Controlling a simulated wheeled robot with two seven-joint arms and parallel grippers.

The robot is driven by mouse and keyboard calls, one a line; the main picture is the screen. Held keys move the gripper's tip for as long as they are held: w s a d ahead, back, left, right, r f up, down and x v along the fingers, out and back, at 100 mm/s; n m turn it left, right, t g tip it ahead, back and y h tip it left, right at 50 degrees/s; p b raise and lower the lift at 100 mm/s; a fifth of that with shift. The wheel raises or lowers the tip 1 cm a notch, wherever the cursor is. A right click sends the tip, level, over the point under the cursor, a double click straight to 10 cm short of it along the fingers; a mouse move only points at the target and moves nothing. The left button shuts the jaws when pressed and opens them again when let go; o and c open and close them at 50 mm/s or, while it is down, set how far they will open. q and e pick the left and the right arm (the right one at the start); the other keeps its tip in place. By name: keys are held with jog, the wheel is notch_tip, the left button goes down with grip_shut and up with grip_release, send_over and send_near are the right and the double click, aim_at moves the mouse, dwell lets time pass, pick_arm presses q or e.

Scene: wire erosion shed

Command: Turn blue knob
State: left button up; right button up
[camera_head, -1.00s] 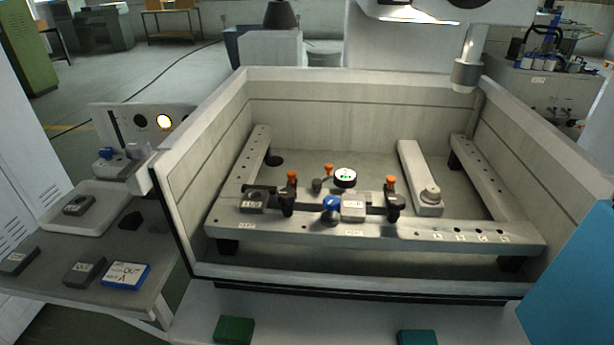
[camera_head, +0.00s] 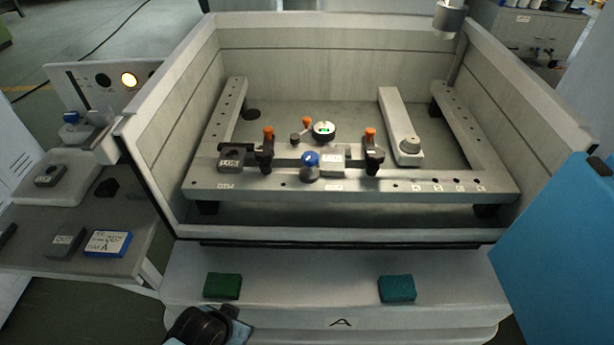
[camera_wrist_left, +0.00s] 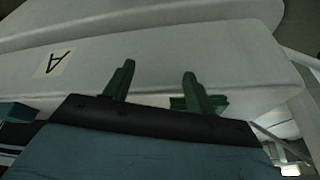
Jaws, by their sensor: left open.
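A smaller blue-topped part (camera_head: 71,117) sits on the control box at the left. My left arm shows as a dark piece at the bottom left of the head view, outside the tank and well short of the knob. In the left wrist view my left gripper (camera_wrist_left: 159,70) has two green fingers spread apart with nothing between them. My right gripper is out of view.
Orange-topped clamps (camera_head: 267,150) (camera_head: 371,152) flank the knob, with a round gauge (camera_head: 324,131) behind. The tank's front wall (camera_head: 330,232) lies before it. A green block (camera_head: 222,287) and a teal block (camera_head: 397,289) lie on the front ledge. A blue panel (camera_head: 560,240) stands at right.

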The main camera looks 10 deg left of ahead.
pick_arm(q)
notch_tip(320, 180, up, 6)
jog(key=w+f+t, duration=0.1)
jog(key=w, duration=0.1)
jog(key=m+t+h, duration=0.3)
jog(key=t+h, duration=0.5)
jog(key=t, duration=0.3)
send_near(313, 153)
jog(key=x, duration=0.7)
jog(key=f+p+x, duration=0.1)
jog(key=x, duration=0.2)
jog(key=shift+w+d, duration=0.2)
jog(key=shift+w, duration=0.05)
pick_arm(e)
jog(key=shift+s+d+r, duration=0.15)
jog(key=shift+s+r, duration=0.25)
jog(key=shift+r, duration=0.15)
pick_arm(q)
jog(key=shift+c, duration=0.5)
